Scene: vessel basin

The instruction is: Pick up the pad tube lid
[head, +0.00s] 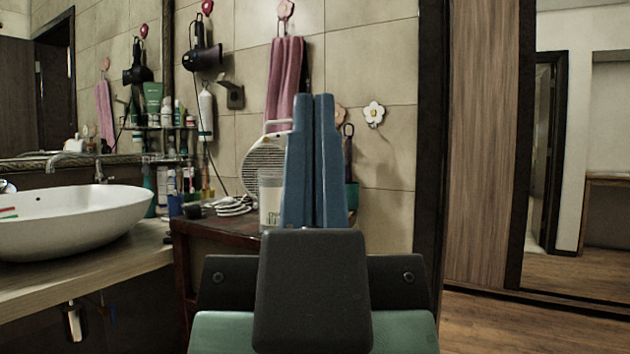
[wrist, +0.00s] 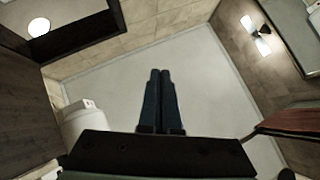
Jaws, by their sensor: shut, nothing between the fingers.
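My gripper (head: 315,98) stands in the middle of the head view, its two blue fingers pointing up and pressed together with nothing between them. The fingers also show shut and empty in the wrist view (wrist: 160,73). Behind and left of them, a whitish, partly clear cylinder (head: 269,202), possibly the pad tube, stands upright on a dark wooden table (head: 205,228). The fingers hide its right side. I cannot make out a separate lid on it. My gripper looks nearer to the camera than the cylinder, apart from it. The wrist view shows no tube or lid.
A white basin (head: 75,221) sits on a counter (head: 110,268) at left. A white slatted appliance (head: 264,165), a coiled white cable (head: 232,207) and a teal cup (head: 352,194) crowd the table. A pink towel (head: 285,80) hangs above. Open floor (head: 530,325) lies at right.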

